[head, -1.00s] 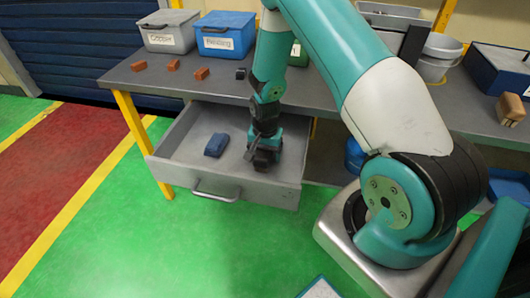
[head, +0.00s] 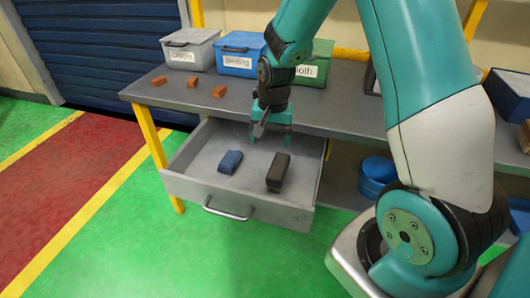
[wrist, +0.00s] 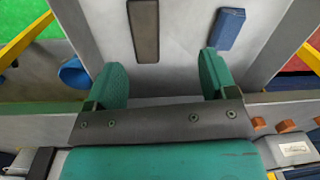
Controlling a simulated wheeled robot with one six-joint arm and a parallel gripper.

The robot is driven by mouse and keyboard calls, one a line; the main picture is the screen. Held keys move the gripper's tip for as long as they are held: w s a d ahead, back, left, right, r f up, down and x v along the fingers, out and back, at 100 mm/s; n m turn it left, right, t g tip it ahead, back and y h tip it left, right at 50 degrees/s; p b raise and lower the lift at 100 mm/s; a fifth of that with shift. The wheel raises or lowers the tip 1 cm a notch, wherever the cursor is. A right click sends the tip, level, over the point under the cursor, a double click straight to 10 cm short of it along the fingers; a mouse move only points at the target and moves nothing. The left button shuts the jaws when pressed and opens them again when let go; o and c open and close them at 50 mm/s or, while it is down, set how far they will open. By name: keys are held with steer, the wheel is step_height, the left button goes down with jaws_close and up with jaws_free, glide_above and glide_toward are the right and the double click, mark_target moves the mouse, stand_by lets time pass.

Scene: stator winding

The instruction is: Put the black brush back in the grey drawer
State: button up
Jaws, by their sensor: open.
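The black brush (head: 278,172) lies in the open grey drawer (head: 180,186), to the right of a blue block (head: 230,161). In the wrist view the brush (wrist: 144,30) shows as a dark bar with a paler brown-grey face, its far end cut off by the picture edge. My gripper (head: 270,138) is open and empty above the back of the drawer, behind the brush and apart from it. In the wrist view its two teal fingers (wrist: 162,75) stand wide apart with nothing between them.
Three orange-brown blocks (head: 190,81) lie on the grey workbench (head: 340,112). Labelled grey (head: 190,50), blue (head: 238,55) and green (head: 316,66) bins stand behind. A blue bucket (head: 377,172) is under the bench. The green floor before the drawer is clear.

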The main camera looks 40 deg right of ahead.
steer(key=s+a+r+n+y, duration=0.2)
steer(key=s+a+r+n, duration=0.7)
steer(key=a+r, duration=0.35)
steer(key=s+a+r+n, duration=0.2)
steer(key=s+a+n, duration=0.1)
steer(key=s, duration=0.3)
steer(key=s+a+r+n+y, duration=0.1)
steer(key=s+a+r+n, duration=0.1)
steer(key=s, duration=0.4)
steer(key=shift+s+a+r+n+y, duration=0.35)
steer(key=shift+a+n, duration=0.2)
steer(key=shift+n, duration=0.25)
steer(key=shift+w, duration=0.1)
